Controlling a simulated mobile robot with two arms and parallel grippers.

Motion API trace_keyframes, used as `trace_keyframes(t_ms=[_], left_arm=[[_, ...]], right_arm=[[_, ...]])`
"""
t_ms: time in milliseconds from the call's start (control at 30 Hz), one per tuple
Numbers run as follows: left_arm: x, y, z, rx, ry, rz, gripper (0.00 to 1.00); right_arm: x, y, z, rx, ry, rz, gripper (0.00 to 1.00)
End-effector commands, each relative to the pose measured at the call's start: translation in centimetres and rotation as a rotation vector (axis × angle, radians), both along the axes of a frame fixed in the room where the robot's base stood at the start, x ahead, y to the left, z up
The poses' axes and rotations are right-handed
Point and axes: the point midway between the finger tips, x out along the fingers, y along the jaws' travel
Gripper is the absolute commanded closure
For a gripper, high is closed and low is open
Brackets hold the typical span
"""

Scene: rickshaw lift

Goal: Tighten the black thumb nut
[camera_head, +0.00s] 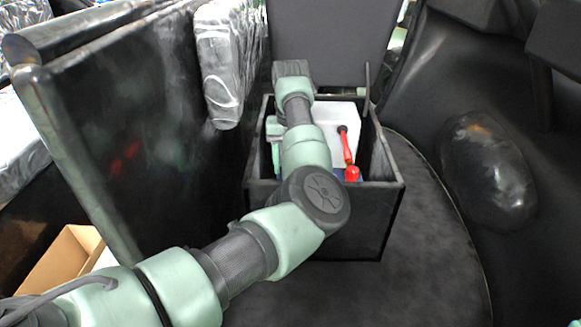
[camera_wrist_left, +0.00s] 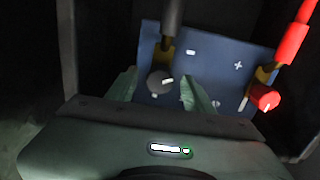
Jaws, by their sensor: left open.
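The black thumb nut (camera_wrist_left: 160,80) sits at the minus-marked side of a blue battery top (camera_wrist_left: 205,60) in the left wrist view. A black cable end (camera_wrist_left: 172,22) with a brass-coloured lug meets it. My left gripper (camera_wrist_left: 160,92) is open, with one pale green finger on each side of the nut; I cannot tell whether they touch it. In the head view my left arm reaches into the open black box (camera_head: 323,218), and the black nut is hidden there. My right gripper is not in view.
A red thumb nut (camera_wrist_left: 265,97) and red cable (camera_wrist_left: 298,38) are at the plus side; the head view also shows the red nut (camera_head: 352,174). The box's walls surround the battery closely. A tall black panel (camera_head: 120,130) stands at left.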

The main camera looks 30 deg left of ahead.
Motion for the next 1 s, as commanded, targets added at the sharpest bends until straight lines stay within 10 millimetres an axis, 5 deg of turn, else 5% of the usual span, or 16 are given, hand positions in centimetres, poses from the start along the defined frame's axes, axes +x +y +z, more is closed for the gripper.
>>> trace_keyframes(t_ms=[267, 467, 1000], left_arm=[[0.0, 0.0, -0.2, 0.000, 0.000, 0.000, 0.48], [0.0, 0.0, -0.1, 0.000, 0.000, 0.000, 1.00], [0.0, 0.0, 0.2, 0.001, 0.000, -0.093, 1.00]], right_arm=[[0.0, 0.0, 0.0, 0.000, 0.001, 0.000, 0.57], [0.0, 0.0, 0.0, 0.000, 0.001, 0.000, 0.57], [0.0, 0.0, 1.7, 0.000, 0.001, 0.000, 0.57]])
